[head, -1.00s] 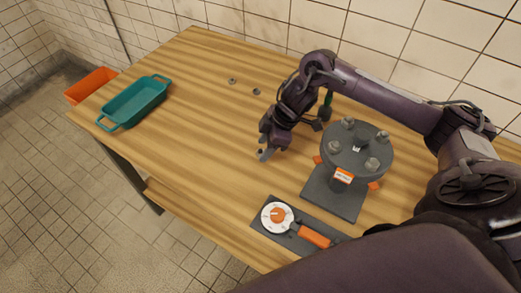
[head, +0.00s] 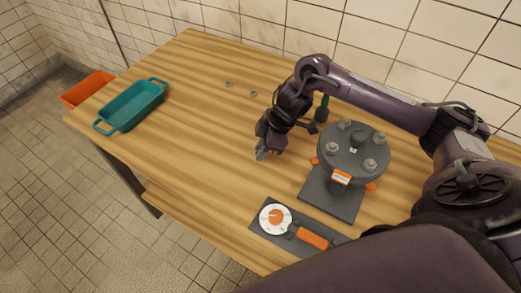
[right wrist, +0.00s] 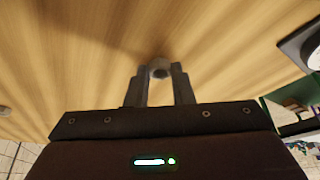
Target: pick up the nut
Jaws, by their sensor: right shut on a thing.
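A small grey nut (right wrist: 159,68) sits between the fingertips of my right gripper (right wrist: 160,72) in the right wrist view. The fingers are shut on it, just over the wooden tabletop; I cannot tell whether the nut touches the wood. In the head view my right gripper (head: 261,155) points down left of the grey flanged fitting, and the nut is too small to make out there. Two more small grey nuts, a left one (head: 228,83) and a right one (head: 253,93), lie apart near the back of the table. My left gripper is not in view.
The flanged fitting (head: 353,150) with several bolts stands on a dark plate right of my gripper. A gauge tool with an orange handle (head: 312,237) lies in front. A teal tray (head: 131,107) sits at the left, beyond clear wood. An orange bin (head: 88,88) is past the table edge.

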